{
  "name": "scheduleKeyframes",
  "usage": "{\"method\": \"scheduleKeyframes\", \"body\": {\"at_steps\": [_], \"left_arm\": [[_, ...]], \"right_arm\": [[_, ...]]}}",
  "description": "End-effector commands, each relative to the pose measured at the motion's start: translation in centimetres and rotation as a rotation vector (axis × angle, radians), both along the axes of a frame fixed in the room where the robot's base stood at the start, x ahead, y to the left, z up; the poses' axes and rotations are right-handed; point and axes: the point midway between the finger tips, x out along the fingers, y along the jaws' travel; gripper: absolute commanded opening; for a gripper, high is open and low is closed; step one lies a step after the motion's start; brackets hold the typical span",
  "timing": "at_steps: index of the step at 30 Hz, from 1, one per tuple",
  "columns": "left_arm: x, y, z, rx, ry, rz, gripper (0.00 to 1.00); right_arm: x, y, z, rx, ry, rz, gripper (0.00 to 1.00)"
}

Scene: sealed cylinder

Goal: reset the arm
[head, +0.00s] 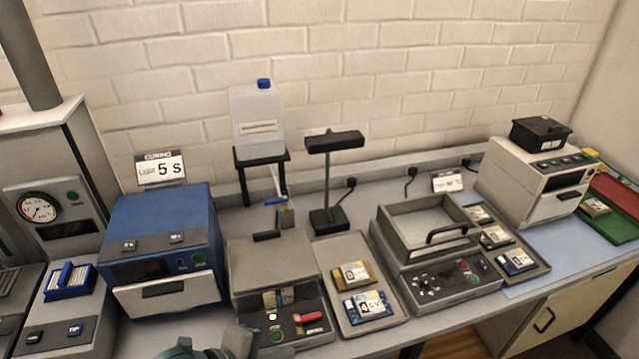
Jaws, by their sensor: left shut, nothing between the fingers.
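My left gripper (238,341) shows only in part at the bottom edge of the head view, left of centre. It is shut and I see nothing held in it. My right gripper is out of view.
A blue curing oven (162,245) stands left, its "5 S" sign (161,168) behind. A black lamp stand (329,185), a tray with cards (352,292), a lidded machine (428,233) and a white machine (533,180) crowd the bench. A blue mat (560,246) has bare room.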

Motion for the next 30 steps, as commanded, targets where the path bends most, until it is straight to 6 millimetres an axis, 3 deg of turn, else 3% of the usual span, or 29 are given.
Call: {"method": "scheduleKeyframes", "body": {"at_steps": [5,15,28,30], "left_arm": [[-2.4,2.3,-2.5,-0.12,0.223,0.382,0.0],[-9.0,9.2,-7.3,-0.258,0.547,1.072,0.0],[-17.6,15.2,-10.4,-0.304,0.717,1.637,0.0],[-16.6,15.0,-12.4,-0.298,0.716,1.621,0.0]], "right_arm": [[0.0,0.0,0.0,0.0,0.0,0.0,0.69],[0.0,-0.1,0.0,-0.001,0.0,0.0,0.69],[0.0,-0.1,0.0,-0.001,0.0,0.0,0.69],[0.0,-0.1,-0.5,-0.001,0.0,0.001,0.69]]}}
